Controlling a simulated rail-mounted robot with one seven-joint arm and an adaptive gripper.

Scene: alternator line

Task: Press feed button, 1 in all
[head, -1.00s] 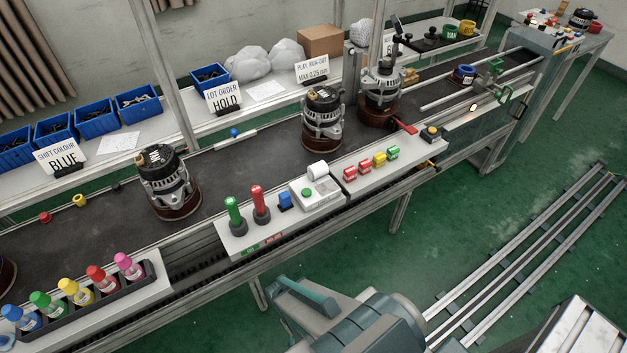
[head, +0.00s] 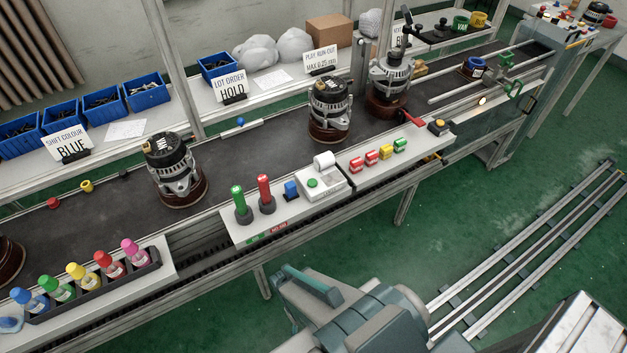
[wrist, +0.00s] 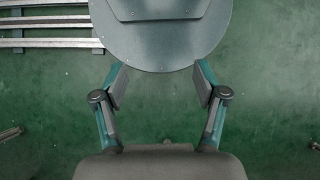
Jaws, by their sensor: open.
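A white printer-like box (head: 325,188) with a paper roll (head: 324,160) stands on the near ledge of the conveyor in the head view. A round green button (head: 312,183) is on its top; I cannot read a feed marking on it. Nothing touches the button. My gripper (wrist: 160,84) shows in the wrist view with its two fingers spread apart and nothing between them. It is over green floor, away from the box. In the head view I cannot make out the fingers; my arm is at the bottom, on the near side of the conveyor.
Green and red upright handles (head: 252,198) and a blue block (head: 291,190) stand left of the box. Alternators (head: 328,105) stand on the belt behind.

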